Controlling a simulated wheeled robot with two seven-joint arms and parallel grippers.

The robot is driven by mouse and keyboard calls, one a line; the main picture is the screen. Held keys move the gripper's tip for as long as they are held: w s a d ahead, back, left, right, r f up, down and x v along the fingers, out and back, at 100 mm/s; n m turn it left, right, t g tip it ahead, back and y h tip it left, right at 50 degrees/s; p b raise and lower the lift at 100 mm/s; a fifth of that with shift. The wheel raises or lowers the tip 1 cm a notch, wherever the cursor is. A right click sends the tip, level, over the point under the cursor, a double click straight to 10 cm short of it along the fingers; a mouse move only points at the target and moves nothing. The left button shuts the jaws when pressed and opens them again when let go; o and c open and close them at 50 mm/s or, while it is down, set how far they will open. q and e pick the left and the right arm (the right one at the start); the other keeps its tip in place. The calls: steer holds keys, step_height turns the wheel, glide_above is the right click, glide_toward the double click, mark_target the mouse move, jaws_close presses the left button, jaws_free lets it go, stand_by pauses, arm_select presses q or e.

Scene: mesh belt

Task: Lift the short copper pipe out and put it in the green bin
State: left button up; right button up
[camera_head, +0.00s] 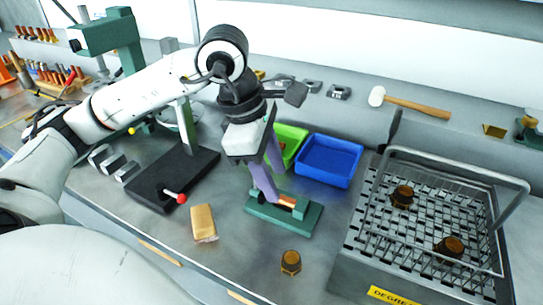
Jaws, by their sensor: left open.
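A short copper-coloured piece, which looks like the copper pipe (287,201), lies in a dark green block (283,219) on the bench. My left gripper (275,188) reaches down over this block with its purple fingers, close to the left of the copper piece. It is open, and I see nothing held in it; whether a finger touches the copper piece I cannot tell. The green bin (293,137) stands behind the gripper and is partly hidden by it. My right gripper is out of view.
A blue bin (330,161) stands right of the green bin. A wire basket (440,152) with brown fittings sits on the degreaser at right. A tan block (203,222) and a brown fitting (291,262) lie in front. A black-based press (150,192) stands left.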

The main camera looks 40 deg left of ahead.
mark_target(284, 199)
arm_select(q)
steer(key=x, duration=0.4)
steer(key=shift+f, duration=0.15)
steer(key=shift+x, duration=0.8)
steer(key=shift+w, duration=0.1)
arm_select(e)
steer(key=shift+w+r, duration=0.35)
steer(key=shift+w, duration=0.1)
arm_select(q)
steer(key=shift+c, duration=0.4)
jaws_close()
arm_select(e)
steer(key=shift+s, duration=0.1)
arm_select(q)
steer(key=shift+d+r, duration=0.1)
steer(key=shift+r, duration=0.15)
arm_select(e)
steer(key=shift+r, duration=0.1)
